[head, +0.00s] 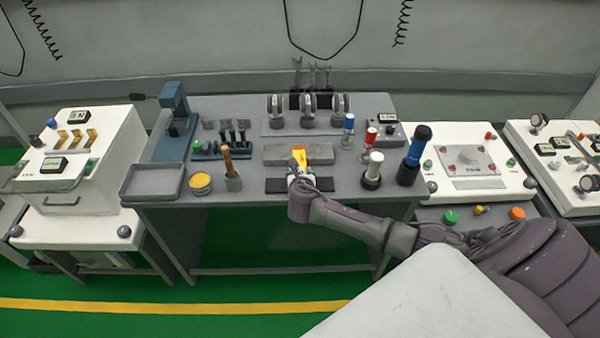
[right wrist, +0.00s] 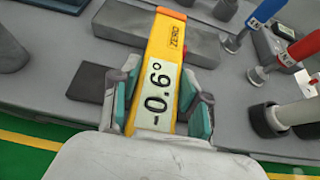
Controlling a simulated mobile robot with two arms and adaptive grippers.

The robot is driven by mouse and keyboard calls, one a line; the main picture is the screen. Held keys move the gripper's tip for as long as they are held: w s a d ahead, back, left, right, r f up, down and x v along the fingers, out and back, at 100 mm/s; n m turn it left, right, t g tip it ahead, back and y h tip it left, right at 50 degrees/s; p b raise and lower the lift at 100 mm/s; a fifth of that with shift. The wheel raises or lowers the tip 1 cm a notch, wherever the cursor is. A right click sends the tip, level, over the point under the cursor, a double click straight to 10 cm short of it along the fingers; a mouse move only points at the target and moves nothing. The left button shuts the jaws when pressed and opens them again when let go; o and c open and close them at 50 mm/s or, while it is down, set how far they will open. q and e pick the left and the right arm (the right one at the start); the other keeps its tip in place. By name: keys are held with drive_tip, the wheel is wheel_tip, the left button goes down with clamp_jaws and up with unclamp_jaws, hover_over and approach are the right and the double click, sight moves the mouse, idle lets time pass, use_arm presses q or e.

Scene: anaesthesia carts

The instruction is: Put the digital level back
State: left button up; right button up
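The digital level (head: 300,153) is a yellow-orange bar with a light display reading -0.6°. It also shows in the right wrist view (right wrist: 172,50), pointing away from me, its far end over or against the grey block (right wrist: 207,45). My right gripper (right wrist: 158,100) has its teal-padded fingers on both sides of the level at the display, pressed close to its edges. In the head view my right gripper (head: 301,172) is above the dark mat (head: 277,185), in front of the grey block (head: 283,153). Whether the level touches anything below is hidden. My left gripper is not in view.
On the grey bench (head: 250,205), a white-capped cylinder (head: 373,170), a black-and-blue one (head: 413,155) and red and blue handles stand to the right. A brush pot (head: 232,182), yellow tin (head: 201,183) and empty tray (head: 153,180) are left.

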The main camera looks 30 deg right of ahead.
drive_tip(key=o, duration=0.3)
drive_tip(key=shift+r, duration=0.1)
drive_tip(key=shift+r, duration=0.3)
drive_tip(key=v, duration=1.2)
drive_tip(key=shift+p, duration=0.35)
